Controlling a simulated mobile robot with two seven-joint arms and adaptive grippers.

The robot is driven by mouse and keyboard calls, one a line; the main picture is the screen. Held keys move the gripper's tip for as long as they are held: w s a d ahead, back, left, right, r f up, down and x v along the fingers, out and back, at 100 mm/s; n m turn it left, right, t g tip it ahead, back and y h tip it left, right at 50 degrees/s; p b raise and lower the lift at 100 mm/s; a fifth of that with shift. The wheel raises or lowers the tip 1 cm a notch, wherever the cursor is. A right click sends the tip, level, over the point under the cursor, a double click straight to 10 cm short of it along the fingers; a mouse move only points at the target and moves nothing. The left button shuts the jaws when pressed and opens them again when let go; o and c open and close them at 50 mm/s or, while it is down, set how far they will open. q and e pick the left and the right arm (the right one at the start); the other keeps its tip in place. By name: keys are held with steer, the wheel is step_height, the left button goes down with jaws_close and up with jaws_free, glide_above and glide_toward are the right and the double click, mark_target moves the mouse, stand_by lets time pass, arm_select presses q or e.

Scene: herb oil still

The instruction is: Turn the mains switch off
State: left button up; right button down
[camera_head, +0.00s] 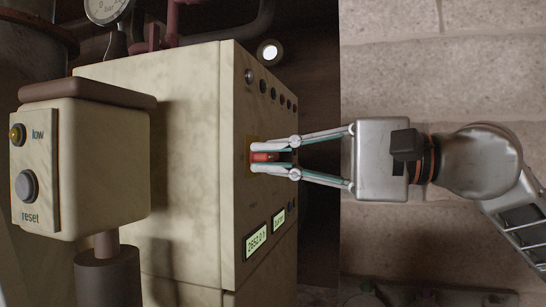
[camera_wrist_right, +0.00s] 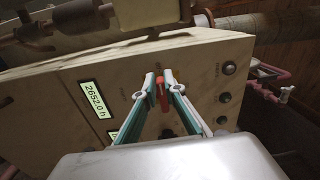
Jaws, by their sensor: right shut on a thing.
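The mains switch, a red handle (camera_head: 265,156), is on the front panel of the cream cabinet (camera_head: 188,130). My right gripper (camera_head: 264,156) comes in from the right and is shut on the red handle, one finger on each side. In the right wrist view the red handle (camera_wrist_right: 162,95) sits between the two fingertips (camera_wrist_right: 163,88) against the panel. Part of the handle is hidden by the fingers. My left gripper is not in view.
A smaller cream box with a grey reset button (camera_head: 27,186) and an amber lamp (camera_head: 17,132) stands at the left. A display reading 2652.0 h (camera_head: 257,241) is on the panel near the switch. Dark round knobs (camera_head: 262,86) line the panel. A gauge (camera_head: 105,9) is at the top.

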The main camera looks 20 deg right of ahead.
steer(key=shift+f, duration=0.1)
stand_by(0.3)
steer(key=c, duration=2.1)
jaws_free()
steer(key=shift+c, duration=0.2)
steer(key=shift+d, duration=0.1)
steer(key=v, duration=1.1)
steer(key=shift+s+d, duration=0.2)
steer(key=shift+s, duration=0.1)
